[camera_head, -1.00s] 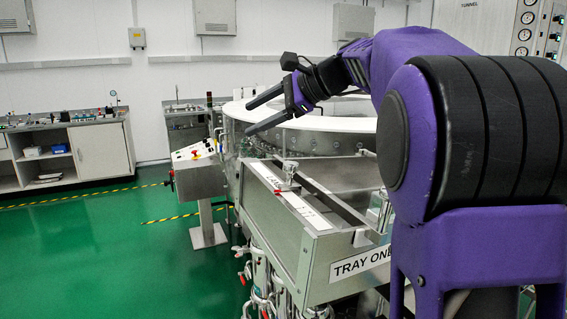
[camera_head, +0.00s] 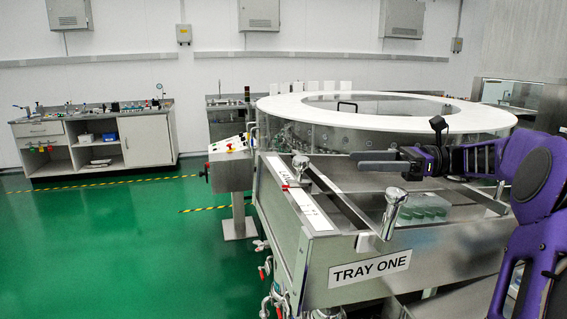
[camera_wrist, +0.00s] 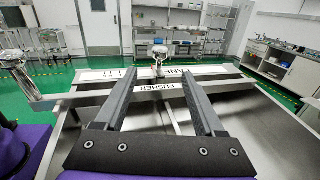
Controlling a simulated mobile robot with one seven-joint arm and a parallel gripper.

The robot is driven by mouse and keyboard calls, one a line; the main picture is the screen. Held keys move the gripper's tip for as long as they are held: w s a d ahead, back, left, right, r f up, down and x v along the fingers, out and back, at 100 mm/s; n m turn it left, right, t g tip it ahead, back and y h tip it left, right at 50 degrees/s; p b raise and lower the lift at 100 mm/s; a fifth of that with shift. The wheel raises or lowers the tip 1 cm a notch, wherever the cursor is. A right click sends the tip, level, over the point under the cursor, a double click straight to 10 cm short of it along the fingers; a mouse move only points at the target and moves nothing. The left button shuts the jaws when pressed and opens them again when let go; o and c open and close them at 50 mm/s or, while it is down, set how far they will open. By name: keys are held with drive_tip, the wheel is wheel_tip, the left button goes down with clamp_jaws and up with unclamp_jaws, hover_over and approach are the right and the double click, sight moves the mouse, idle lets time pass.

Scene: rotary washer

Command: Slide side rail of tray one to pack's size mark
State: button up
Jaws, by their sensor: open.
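Tray one (camera_head: 318,268) is a steel tray marked TRAY ONE on its front wall. A white scale strip (camera_head: 312,212) with LANE lettering runs along its left edge; it also shows in the wrist view (camera_wrist: 100,74). A silver knob (camera_head: 300,164) with a red pointer stands at this strip, apparently on the side rail; the wrist view shows the knob (camera_wrist: 158,50) straight ahead beyond my fingertips. My gripper (camera_head: 358,161) is open and empty above the tray, to the right of the knob. A size mark cannot be made out.
A bar labelled PUSHER (camera_wrist: 152,88) lies beneath my fingers; a silver handle (camera_head: 393,207) rises near the tray's front. Green-tinted vials (camera_head: 428,210) sit in the tray. The white-rimmed round washer (camera_head: 285,105) stands behind, a control panel (camera_head: 230,160) at left.

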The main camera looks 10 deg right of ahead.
drive_tip(key=a, duration=0.5)
drive_tip(key=w+a+b, duration=0.1)
drive_tip(key=a, duration=0.5)
drive_tip(key=w+a+b, duration=0.1)
drive_tip(key=a, duration=0.5)
drive_tip(key=shift+d, duration=0.1)
clamp_jaws()
idle(0.7)
